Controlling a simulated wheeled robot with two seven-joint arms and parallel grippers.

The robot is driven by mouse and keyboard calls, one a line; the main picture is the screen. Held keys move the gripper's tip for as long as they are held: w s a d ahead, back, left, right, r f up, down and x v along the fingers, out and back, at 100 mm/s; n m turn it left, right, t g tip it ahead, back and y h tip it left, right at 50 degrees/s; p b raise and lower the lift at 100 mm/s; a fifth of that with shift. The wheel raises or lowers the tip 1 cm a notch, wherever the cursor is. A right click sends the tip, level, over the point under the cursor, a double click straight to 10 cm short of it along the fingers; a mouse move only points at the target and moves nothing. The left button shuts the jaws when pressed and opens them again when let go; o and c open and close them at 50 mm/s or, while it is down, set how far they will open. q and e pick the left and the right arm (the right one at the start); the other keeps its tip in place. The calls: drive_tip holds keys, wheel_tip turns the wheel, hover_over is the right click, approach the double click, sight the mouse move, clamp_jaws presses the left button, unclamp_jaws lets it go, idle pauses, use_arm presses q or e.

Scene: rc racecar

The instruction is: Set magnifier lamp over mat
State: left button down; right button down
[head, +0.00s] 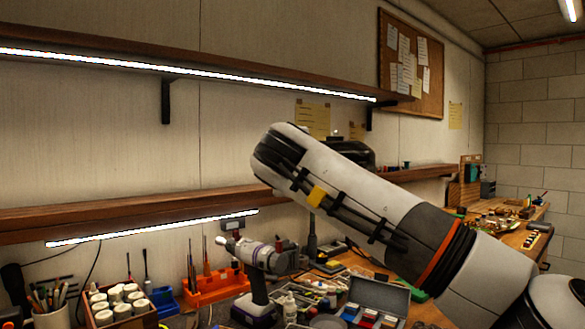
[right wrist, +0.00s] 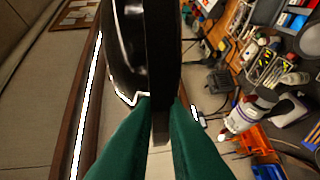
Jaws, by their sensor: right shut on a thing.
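In the right wrist view my right gripper (right wrist: 160,108) is shut, its two green fingers on either side of a thin part of the black magnifier lamp (right wrist: 126,48). The lamp's dark rounded head fills the top middle of that view. In the head view a dark rounded shape (head: 357,153), which looks like the lamp's head, shows just behind my raised right arm. The right gripper itself is hidden there by the arm. I cannot make out the mat in either view. My left gripper is in neither view.
The crowded bench holds a drill (head: 258,262), an orange tool rack (head: 212,289), a crate of white pots (head: 142,319) and an open grey case (head: 378,293). Wooden shelves (head: 130,212) with light strips run along the wall. A corkboard (head: 430,85) hangs at upper right.

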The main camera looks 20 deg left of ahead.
drive_tip(key=shift+s+a+r, duration=0.15)
drive_tip(key=shift+a, duration=0.15)
